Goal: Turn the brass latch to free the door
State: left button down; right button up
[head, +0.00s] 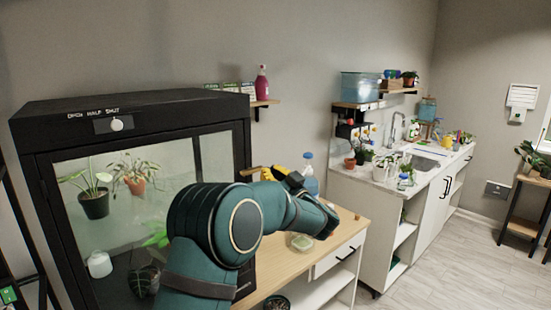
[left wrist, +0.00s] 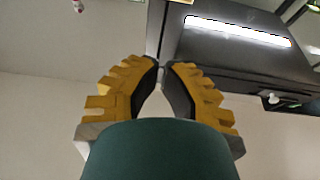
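The black cabinet (head: 130,104) stands at the left with a glass door (head: 150,180), which looks closed. A small brass-coloured piece, likely the latch (head: 248,172), shows at the cabinet's right edge, partly hidden and hard to make out. My left gripper (head: 266,173) has yellow fingers and points back left at this edge, close to the brass piece. In the left wrist view its fingertips (left wrist: 162,68) nearly meet, with dark cabinet parts (left wrist: 235,45) beyond them. I see no brass between the tips and cannot tell whether they touch the latch. My right gripper is out of view.
My left arm crosses in front of the cabinet and the wooden bench (head: 345,224). A blue-capped bottle (head: 309,180) stands on the bench behind my wrist. Potted plants (head: 94,203) are behind the glass. A sink counter (head: 420,160) is at the right, with open floor before it.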

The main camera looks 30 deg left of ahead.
pick_arm(q)
jog(key=shift+s+r+g, duration=0.15)
jog(key=shift+r+g, duration=0.1)
jog(key=shift+g, duration=0.05)
jog(key=shift+a, duration=0.1)
notch_tip(320, 180, up, 3)
jog(key=p, duration=0.1)
send_over(250, 171)
jog(key=shift+d+r, duration=0.1)
jog(key=shift+d, duration=0.1)
notch_tip(250, 171, down, 3)
jog(key=shift+a, duration=0.15)
jog(key=shift+f, duration=0.5)
